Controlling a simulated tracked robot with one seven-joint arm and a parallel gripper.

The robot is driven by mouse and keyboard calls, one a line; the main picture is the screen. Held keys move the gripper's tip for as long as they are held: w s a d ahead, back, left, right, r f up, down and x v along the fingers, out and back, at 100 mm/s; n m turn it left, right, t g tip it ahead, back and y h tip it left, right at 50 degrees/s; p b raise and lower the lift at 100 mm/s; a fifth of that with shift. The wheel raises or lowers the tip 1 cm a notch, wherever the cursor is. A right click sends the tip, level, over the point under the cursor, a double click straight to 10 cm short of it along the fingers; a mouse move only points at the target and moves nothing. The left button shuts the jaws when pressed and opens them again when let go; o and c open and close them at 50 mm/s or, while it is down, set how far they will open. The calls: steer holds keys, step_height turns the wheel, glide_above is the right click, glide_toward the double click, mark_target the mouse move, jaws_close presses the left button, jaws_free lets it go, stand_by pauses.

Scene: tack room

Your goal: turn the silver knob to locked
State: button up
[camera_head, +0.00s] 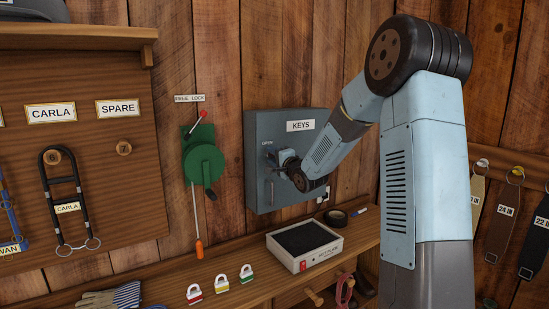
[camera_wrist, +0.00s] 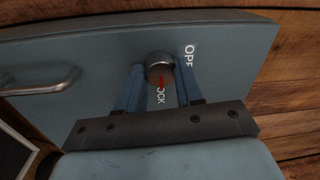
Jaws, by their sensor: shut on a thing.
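The silver knob (camera_wrist: 159,66) is on the front of the grey-blue key cabinet (camera_head: 262,125), which is labelled KEYS. In the wrist view, my gripper (camera_wrist: 160,70) has one blue finger on each side of the knob and is shut on it. A red mark (camera_wrist: 162,81) on the knob points toward white lettering, "OCK" (camera_wrist: 161,97), partly cut off. Other lettering, "OPE" (camera_wrist: 190,54), stands to the right of the knob. In the head view, my gripper (camera_head: 284,160) is at the cabinet front and hides the knob.
A bar handle (camera_wrist: 45,83) sticks out of the cabinet door, left of the knob in the wrist view. A green crank box (camera_head: 203,160) hangs left of the cabinet.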

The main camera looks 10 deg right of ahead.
steer(key=o, duration=0.7)
steer(key=shift+d+f, duration=0.15)
steer(key=shift+d, duration=0.15)
steer(key=o, duration=0.3)
steer(key=shift+a, duration=0.2)
steer(key=v, duration=1.3)
steer(key=shift+s+d, duration=0.15)
steer(key=shift+s, duration=0.2)
steer(key=s+a+n+g+h, duration=0.1)
steer(key=s+n+g, duration=0.3)
steer(key=s, duration=0.7)
steer(key=s+a+n+g+h, duration=0.1)
steer(key=s+n+g+h, duration=0.2)
steer(key=s, duration=0.9)
steer(key=s+a+n+g+h, duration=0.1)
steer(key=s+n+g, duration=0.4)
steer(key=s, duration=0.7)
steer(key=shift+s+a+r+n+h, duration=0.1)
steer(key=shift+a+r+n+h, duration=0.25)
steer(key=shift+r+n+h, duration=0.05)
